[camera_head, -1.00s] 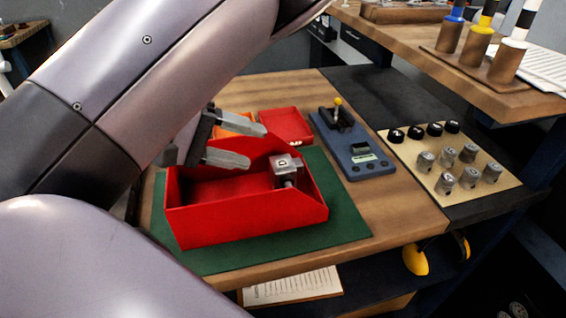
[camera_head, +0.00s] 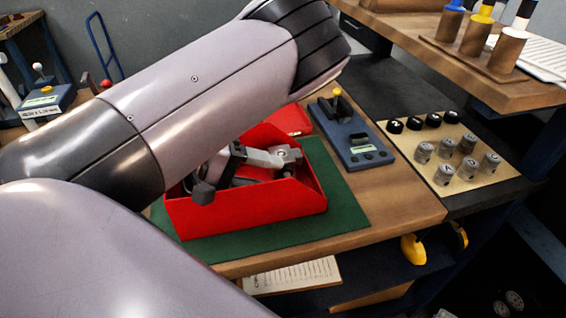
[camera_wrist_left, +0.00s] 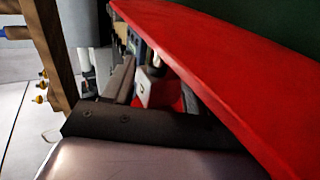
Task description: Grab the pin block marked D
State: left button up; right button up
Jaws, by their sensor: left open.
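The pin block marked D (camera_head: 290,154) is a grey metal block at the right end of the red open bin (camera_head: 250,212). It stood with its D face visible a second ago; now the letter is too small to read in the head view. My left gripper (camera_head: 270,168) is open, low inside the bin, its fingers pointing right at the block, with the near finger partly hidden. In the left wrist view a pale block face (camera_wrist_left: 146,88) shows beside a finger, close to the red bin wall (camera_wrist_left: 215,65). My right gripper is out of view.
The bin stands on a green mat (camera_head: 345,215). Right of it are a blue device with a yellow-tipped lever (camera_head: 360,140) and a tan board of black knobs and grey pin blocks (camera_head: 440,178). A raised wooden shelf (camera_head: 480,85) stands at the upper right.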

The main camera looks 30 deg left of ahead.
aim_at(285, 176)
pick_arm(q)
jog(key=x, duration=0.4)
jog(key=shift+d, duration=0.1)
grip_shut()
dwell(1.2)
jog(key=shift+w+r, duration=0.1)
jog(key=shift+w, duration=0.05)
